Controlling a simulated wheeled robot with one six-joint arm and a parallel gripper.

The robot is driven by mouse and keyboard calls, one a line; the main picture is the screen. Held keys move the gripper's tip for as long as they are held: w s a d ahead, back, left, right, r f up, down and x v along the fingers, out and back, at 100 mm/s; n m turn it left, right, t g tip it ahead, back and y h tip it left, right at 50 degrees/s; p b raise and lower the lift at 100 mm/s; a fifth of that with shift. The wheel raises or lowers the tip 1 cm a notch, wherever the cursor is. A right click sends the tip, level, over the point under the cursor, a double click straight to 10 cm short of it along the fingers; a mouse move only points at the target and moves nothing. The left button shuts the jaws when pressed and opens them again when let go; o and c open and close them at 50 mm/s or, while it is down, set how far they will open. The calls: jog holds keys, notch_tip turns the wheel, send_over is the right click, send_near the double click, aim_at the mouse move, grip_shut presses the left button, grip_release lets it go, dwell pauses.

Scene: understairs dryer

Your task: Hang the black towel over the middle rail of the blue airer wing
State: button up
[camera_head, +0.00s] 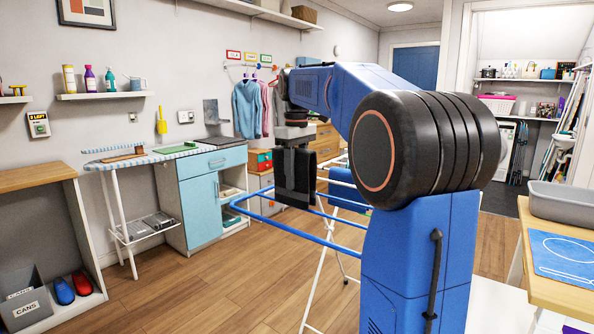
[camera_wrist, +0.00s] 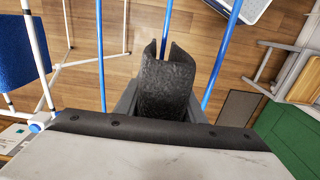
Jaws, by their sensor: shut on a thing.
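The black towel (camera_head: 296,178) hangs from my gripper (camera_head: 293,138) in the head view, folded and nearly upright. In the wrist view the towel (camera_wrist: 165,85) is pinched between the grey fingers, its two edges standing apart at the far end. The blue airer wing (camera_head: 285,231) lies below, its rails running out to the left. In the wrist view the middle rail (camera_wrist: 152,25) passes behind the towel, with one rail (camera_wrist: 101,55) to its left and another (camera_wrist: 222,55) to its right. I cannot tell whether the towel touches a rail.
White airer legs (camera_head: 316,275) stand on the wooden floor. An ironing board (camera_head: 125,160) and a blue cabinet (camera_head: 212,195) stand along the left wall. A table with a grey basin (camera_head: 562,202) is at right. A blue cloth (camera_wrist: 22,50) lies left in the wrist view.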

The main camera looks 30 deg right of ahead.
notch_tip(320, 180, down, 16)
jog(key=shift+r, duration=0.2)
dwell(1.3)
jog(key=o, duration=1.1)
jog(key=shift+o, duration=0.2)
notch_tip(320, 180, up, 17)
jog(key=shift+r, duration=0.2)
